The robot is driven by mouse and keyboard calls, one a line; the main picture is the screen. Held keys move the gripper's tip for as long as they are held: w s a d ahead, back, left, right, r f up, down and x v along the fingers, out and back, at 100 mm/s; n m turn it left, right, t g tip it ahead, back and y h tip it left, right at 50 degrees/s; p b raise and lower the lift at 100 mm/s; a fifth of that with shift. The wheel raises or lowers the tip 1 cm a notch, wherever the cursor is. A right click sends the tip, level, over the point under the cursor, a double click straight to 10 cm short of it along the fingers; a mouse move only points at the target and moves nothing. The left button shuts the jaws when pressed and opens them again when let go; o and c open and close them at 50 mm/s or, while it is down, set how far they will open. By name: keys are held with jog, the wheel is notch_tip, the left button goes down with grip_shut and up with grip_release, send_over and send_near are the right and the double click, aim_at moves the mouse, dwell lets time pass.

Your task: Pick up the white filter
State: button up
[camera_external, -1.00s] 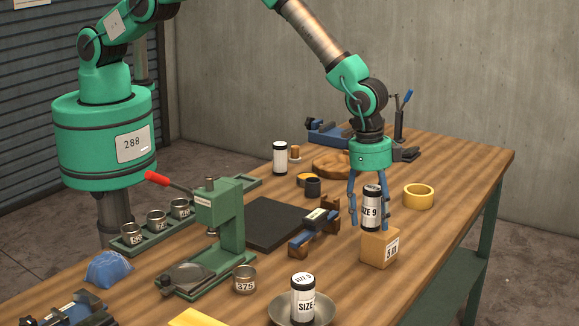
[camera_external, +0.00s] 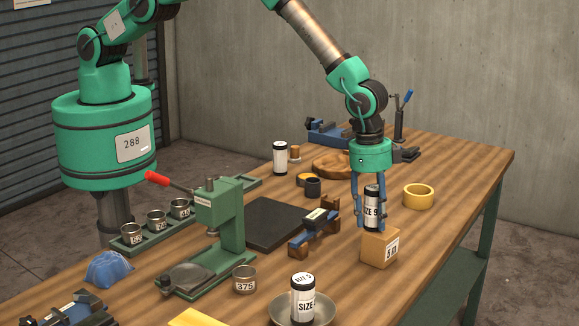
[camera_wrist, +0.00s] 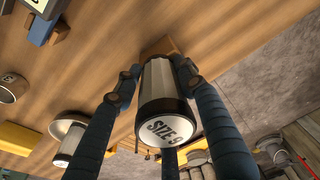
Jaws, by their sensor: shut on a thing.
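A white filter (camera_external: 371,208) with black ends and a "SIZE 9" label is upright at the right side of the table. Its lower end meets the top of a small cardboard box (camera_external: 379,250); I cannot tell if it touches. My gripper (camera_external: 370,212) points down with its blue fingers shut around the filter. In the wrist view the filter (camera_wrist: 168,105) sits between the fingers, its "SIZE 9" end facing the camera. A similar white filter (camera_external: 302,300) stands in a metal dish at the front, and another (camera_external: 280,157) stands at the back.
A yellow tape roll (camera_external: 418,196) lies right of my gripper. A blue and brown fixture (camera_external: 314,232) and a black plate (camera_external: 272,222) lie to the left. A green press (camera_external: 220,220) stands farther left. Table (camera_external: 445,235) right of the box is clear.

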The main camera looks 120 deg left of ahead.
aim_at(372, 200)
jog(key=shift+c, duration=0.6)
jog(key=shift+r, duration=0.1)
jog(key=shift+w+r+b, duration=0.1)
jog(key=shift+r+b, duration=0.35)
jog(key=shift+r, duration=1.1)
jog(key=shift+s+r, duration=0.15)
jog(key=shift+s, duration=0.2)
jog(key=s, duration=0.5)
jog(key=s+r+b, duration=0.1)
jog(key=s, duration=0.4)
jog(key=s+d+b, duration=0.1)
jog(key=s, duration=0.4)
jog(key=shift+s+r, duration=0.2)
